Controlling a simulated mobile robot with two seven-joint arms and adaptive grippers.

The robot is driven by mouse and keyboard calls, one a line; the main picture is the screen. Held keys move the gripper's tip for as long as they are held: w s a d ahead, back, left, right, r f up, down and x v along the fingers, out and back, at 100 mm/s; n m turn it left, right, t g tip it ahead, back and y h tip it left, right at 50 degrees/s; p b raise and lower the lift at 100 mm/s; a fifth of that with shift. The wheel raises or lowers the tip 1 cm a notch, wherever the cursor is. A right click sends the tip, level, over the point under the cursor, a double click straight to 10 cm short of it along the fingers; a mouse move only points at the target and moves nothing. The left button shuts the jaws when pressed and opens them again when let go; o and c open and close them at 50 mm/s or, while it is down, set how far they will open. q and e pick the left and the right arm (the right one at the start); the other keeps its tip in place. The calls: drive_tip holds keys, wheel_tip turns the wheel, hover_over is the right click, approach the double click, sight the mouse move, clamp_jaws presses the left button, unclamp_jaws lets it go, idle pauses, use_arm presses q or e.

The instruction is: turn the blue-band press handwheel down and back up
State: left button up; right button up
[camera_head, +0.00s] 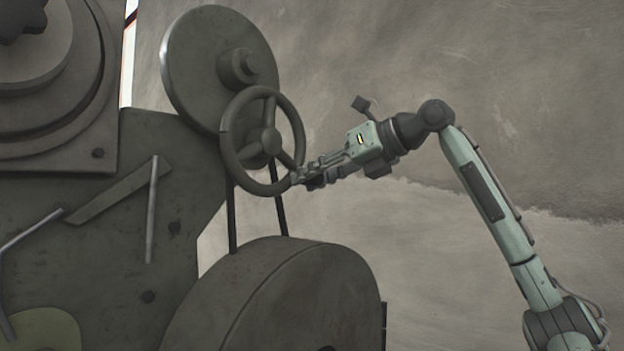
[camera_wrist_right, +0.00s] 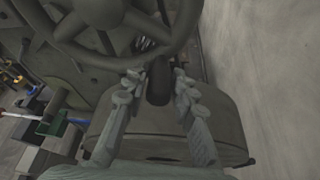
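The dark spoked handwheel (camera_head: 270,141) is on the press, in front of a large round disc. It also fills the top of the right wrist view (camera_wrist_right: 112,12). No blue band shows on the press parts in view. My right gripper (camera_head: 299,179) is at the lower right of the wheel's rim. In the right wrist view its two fingers (camera_wrist_right: 157,84) stand apart, one on each side of the wheel's dark handle (camera_wrist_right: 158,82). Narrow gaps seem to show between fingers and handle. My left gripper is not in view.
The upper disc (camera_head: 205,55) is behind the wheel and a big drum (camera_head: 290,295) is below it. The press body (camera_head: 100,230) fills the left. A bare grey wall (camera_head: 480,70) is on the right. Small coloured items lie at the left of the right wrist view.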

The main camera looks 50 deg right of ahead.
drive_tip(key=shift+o, duration=1.1)
drive_tip(key=shift+s, duration=0.1)
drive_tip(key=v, duration=1.2)
drive_tip(key=shift+f, duration=0.1)
